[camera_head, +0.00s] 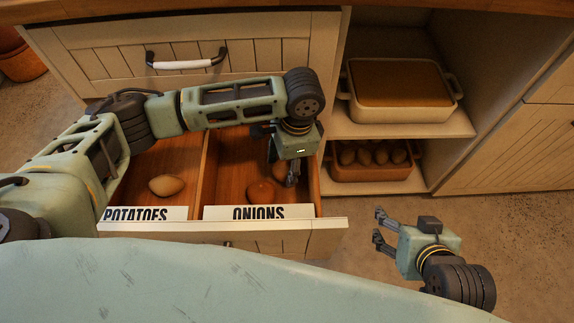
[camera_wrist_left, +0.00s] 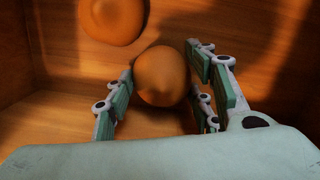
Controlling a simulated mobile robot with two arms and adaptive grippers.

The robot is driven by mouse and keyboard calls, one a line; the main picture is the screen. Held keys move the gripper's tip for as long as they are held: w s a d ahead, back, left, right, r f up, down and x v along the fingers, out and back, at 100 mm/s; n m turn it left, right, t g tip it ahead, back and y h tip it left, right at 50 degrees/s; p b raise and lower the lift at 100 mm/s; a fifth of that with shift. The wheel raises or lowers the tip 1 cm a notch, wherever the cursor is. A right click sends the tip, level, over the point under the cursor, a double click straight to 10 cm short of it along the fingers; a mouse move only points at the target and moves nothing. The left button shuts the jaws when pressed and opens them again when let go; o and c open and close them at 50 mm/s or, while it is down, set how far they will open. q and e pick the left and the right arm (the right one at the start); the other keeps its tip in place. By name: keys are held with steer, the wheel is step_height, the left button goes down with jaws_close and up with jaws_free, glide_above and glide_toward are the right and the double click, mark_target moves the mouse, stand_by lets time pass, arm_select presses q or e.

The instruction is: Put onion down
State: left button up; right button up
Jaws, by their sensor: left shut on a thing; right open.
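My left gripper (camera_head: 288,178) reaches down into the onions compartment of the open drawer (camera_head: 330,226). In the left wrist view its fingers (camera_wrist_left: 160,95) are shut on an onion (camera_wrist_left: 162,74), a round orange-brown one. The held onion (camera_head: 279,172) is partly hidden by the gripper in the head view. It is low in the compartment; I cannot tell whether it touches the floor. Another onion (camera_head: 261,191) lies on the compartment floor, and it also shows in the left wrist view (camera_wrist_left: 113,18). My right gripper (camera_head: 378,229) is open and empty, right of the drawer.
A divider (camera_head: 202,165) separates the onions from a potato (camera_head: 166,186) in the potatoes compartment. Labels mark the drawer front. On the right, shelves hold a lidded dish (camera_head: 400,85) and an orange crate (camera_head: 372,174) with several round brown items.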

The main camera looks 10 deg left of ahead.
mark_target(288, 162)
stand_by(0.3)
arm_select(q)
steer(key=shift+f, duration=0.1)
steer(key=o, duration=1.2)
arm_select(e)
steer(key=shift+s+d+f, duration=0.1)
steer(key=shift+s+f, duration=0.05)
steer(key=shift+s, duration=0.15)
steer(key=shift+w, duration=0.1)
